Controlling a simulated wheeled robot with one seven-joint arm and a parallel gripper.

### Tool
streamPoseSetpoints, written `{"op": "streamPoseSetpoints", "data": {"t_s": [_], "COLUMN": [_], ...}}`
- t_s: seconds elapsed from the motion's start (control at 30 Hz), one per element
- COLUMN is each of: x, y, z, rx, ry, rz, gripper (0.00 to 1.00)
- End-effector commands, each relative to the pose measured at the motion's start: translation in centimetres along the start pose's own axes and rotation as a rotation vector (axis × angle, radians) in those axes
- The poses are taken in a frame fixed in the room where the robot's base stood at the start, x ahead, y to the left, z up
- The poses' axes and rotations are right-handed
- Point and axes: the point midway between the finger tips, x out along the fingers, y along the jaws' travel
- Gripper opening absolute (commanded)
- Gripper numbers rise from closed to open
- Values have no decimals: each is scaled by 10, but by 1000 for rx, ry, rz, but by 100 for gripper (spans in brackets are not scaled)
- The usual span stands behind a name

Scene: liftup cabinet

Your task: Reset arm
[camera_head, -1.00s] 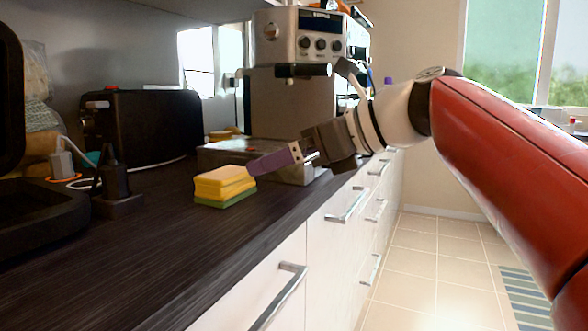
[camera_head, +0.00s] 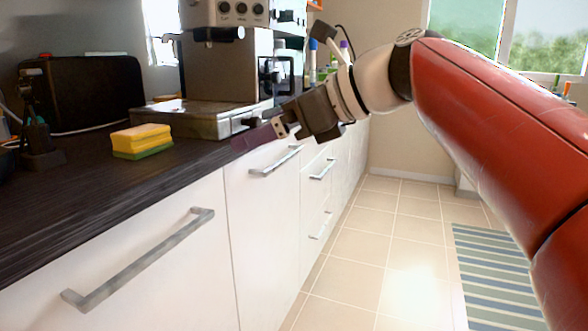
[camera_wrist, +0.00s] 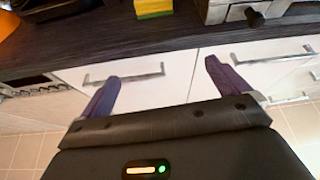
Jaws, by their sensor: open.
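My gripper (camera_head: 262,134) is at the end of my red and white arm, in front of the counter's front edge in the head view. In the wrist view my gripper (camera_wrist: 162,88) has its two purple fingers spread wide apart, with nothing between them but the white cabinet front (camera_wrist: 170,75) beyond. My arm reaches in from the right of the head view, over the floor and beside the counter.
A yellow and green sponge (camera_head: 142,140) lies on the dark counter (camera_head: 90,195). A coffee machine (camera_head: 226,70) and a black toaster (camera_head: 82,92) stand behind it. Drawer handles (camera_head: 140,262) stick out from the white fronts. The tiled floor (camera_head: 380,240) to the right is clear, with a striped rug (camera_head: 490,265).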

Motion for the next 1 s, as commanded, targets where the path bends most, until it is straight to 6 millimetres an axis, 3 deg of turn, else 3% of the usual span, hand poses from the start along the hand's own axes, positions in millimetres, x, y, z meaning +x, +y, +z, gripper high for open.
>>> {"op": "streamPoseSetpoints", "data": {"t_s": [0.27,0.47,0.67,0.8,1.0], "x": [-7,-16,-36,-58,-82], "y": [5,15,37,63,94], "z": [-39,-88,-169,-244,-325], "rx": [-210,-471,-905,-1319,-1768], "ry": [115,265,520,740,919], "rz": [-51,-69,4,190,534], "gripper": [100,100,100,100,100]}}
